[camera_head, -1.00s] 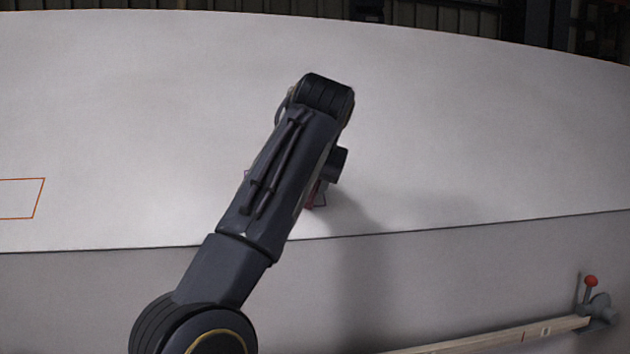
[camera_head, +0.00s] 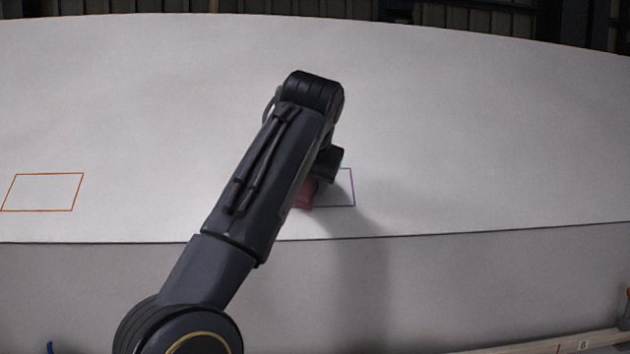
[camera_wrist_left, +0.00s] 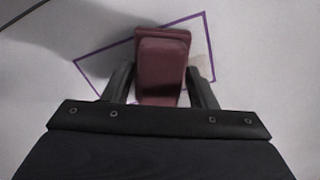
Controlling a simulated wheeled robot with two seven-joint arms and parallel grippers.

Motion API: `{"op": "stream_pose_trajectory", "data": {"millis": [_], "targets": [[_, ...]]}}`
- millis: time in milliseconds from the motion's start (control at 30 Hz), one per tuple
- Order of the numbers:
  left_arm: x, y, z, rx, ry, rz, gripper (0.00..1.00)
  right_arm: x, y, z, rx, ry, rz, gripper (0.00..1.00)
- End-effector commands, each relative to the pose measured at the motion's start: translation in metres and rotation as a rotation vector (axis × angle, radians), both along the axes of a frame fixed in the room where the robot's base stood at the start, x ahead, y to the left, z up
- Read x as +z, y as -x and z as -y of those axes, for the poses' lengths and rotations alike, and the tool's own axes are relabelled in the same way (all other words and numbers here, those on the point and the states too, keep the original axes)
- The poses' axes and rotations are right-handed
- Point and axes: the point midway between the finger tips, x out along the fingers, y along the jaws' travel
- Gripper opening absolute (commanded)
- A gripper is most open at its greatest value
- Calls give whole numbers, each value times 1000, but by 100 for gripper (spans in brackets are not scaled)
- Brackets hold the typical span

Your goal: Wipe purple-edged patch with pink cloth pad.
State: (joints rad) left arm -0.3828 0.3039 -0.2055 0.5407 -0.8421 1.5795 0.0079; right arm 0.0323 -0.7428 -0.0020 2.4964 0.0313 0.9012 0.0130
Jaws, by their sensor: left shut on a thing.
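The purple-edged patch (camera_head: 344,190) is on the pale hull surface, its left part hidden behind my left arm. In the left wrist view its purple outline surrounds bare surface (camera_wrist_left: 104,66) and a faint tan stain (camera_wrist_left: 201,47). The pink cloth pad (camera_head: 304,194) shows partly beside my arm; it also shows as a dark pink block (camera_wrist_left: 162,62) in the left wrist view. My left gripper (camera_wrist_left: 160,76) is shut on the pad, over the patch. I cannot tell whether the pad touches the surface. My right gripper is not in view.
An orange-edged patch (camera_head: 42,192) lies on the hull at the left. A dark seam (camera_head: 470,232) runs across below both patches. A wooden batten (camera_head: 570,344) shows at the bottom right. The upper hull surface is clear.

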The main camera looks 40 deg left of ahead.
Motion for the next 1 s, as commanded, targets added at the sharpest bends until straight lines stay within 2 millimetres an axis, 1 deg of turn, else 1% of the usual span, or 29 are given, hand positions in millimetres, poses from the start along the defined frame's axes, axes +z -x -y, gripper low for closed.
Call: {"op": "stream_pose_trajectory", "data": {"millis": [167, 333, 600, 833, 1000], "targets": [[-1, 5, -7, 3, -1, -2, 32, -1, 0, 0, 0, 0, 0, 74], [-1, 15, -18, 3, -1, -1, 32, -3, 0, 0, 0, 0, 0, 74], [0, 21, -26, 2, -1, -2, 32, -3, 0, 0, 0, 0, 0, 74], [0, 34, -40, 4, 0, -1, 32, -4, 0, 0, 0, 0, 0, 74], [1, 37, -43, 0, -1, -4, 32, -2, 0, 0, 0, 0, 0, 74]]}}
